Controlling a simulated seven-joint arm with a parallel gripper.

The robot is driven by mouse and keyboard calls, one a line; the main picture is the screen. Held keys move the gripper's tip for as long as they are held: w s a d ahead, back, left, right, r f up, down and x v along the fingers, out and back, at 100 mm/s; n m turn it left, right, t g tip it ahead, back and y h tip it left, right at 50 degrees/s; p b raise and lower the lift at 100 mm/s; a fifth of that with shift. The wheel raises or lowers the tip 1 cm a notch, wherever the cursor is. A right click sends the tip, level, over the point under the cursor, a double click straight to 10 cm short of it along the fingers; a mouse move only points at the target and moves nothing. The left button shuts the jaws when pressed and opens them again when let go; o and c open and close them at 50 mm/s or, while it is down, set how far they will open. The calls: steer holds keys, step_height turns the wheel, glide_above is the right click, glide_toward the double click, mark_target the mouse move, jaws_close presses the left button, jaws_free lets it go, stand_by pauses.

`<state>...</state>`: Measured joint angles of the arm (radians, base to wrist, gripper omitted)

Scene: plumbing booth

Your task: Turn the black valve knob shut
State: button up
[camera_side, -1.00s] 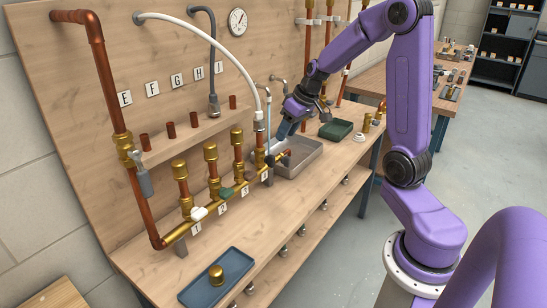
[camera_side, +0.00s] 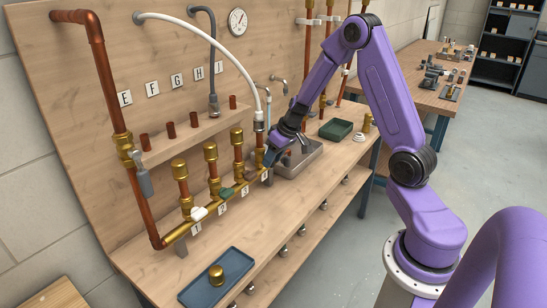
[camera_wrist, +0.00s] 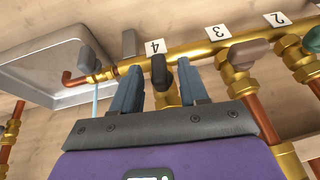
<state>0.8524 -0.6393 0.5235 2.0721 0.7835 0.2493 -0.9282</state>
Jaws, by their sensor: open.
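The black valve knob (camera_wrist: 157,70) sits on the brass manifold pipe (camera_wrist: 202,47) beside label 4 in the wrist view. My gripper (camera_wrist: 158,67) is open, with one blue-grey finger on each side of the knob. I see gaps between the fingers and the knob, so it is not gripped. In the side view my gripper (camera_side: 269,160) is low at the far end of the manifold and hides the black knob there.
A grey-brown knob (camera_wrist: 250,53) is by label 3 and a green knob (camera_wrist: 312,40) by label 2. A white knob (camera_side: 198,213) is by label 1. A grey tray (camera_side: 300,162) lies beyond label 4. A white hose (camera_side: 250,75) and copper pipes rise nearby.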

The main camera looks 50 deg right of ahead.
jaws_close()
steer(key=shift+d+y, duration=0.1)
steer(key=shift+y, duration=0.3)
steer(key=y, duration=0.2)
steer(key=shift+d+f+m+y, duration=0.1)
steer(key=shift+d+m+y, duration=0.2)
steer(key=shift+m, duration=0.1)
steer(key=y, duration=0.3)
steer(key=m+t+y, duration=0.1)
steer(key=y, duration=0.2)
steer(key=d+f+m+y, duration=0.1)
steer(key=y, duration=0.2)
steer(key=shift+f, duration=0.1)
steer(key=shift+m+t+y, duration=0.3)
jaws_free()
